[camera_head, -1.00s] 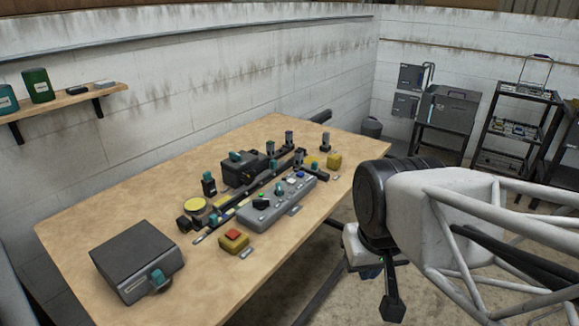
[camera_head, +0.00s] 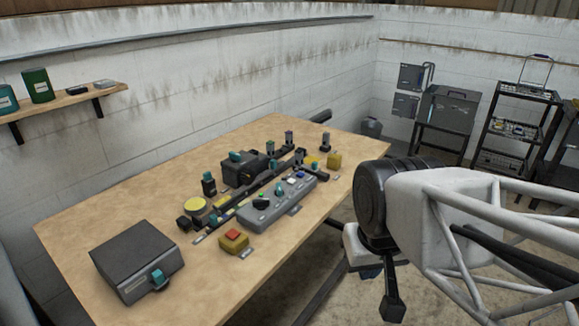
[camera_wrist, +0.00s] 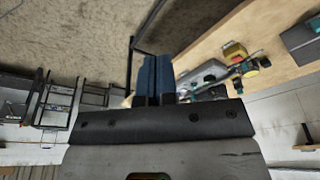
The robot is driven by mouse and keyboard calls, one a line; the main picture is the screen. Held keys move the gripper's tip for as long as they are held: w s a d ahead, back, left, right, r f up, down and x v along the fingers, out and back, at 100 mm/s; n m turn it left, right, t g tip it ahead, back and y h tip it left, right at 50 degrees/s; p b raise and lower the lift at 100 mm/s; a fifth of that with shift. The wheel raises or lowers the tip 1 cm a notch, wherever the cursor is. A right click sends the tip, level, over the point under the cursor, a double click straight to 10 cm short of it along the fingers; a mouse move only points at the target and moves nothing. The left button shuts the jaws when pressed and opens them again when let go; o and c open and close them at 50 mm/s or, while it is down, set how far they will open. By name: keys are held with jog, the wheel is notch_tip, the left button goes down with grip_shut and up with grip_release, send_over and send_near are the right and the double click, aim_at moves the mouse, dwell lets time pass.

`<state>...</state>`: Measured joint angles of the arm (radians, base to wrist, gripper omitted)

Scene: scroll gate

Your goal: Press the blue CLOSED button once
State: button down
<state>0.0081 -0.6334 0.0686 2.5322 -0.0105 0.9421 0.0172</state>
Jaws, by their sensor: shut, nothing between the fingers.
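The grey control panel (camera_head: 258,218) lies on the wooden table, with a row of controls on top. A small blue button (camera_head: 300,175) sits toward its far right end, beside a pale button (camera_head: 291,181); their labels are too small to read. My gripper shows in the wrist view as two dark blue fingers (camera_wrist: 156,60) side by side, shut and empty.
A yellow box with a red button (camera_head: 233,241) stands in front of the panel. A dark rail mechanism with upright posts (camera_head: 289,138) runs behind it. A dark grey box (camera_head: 135,258) is at the near left. The table's right front edge is bare.

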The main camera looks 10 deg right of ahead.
jog(key=w+a+r+t+y, duration=0.1)
jog(key=w+a+r+y, duration=0.15)
jog(key=w, duration=1.25)
jog(key=m+t, duration=0.5)
send_over(302, 173)
notch_tip(302, 173, down, 12)
jog(key=shift+f+y, duration=0.25)
jog(key=shift+y, duration=0.2)
jog(key=shift+s+f, duration=0.1)
jog(key=shift+f, duration=0.05)
jog(key=shift+f, duration=4.25)
jog(key=shift+f, duration=0.6)
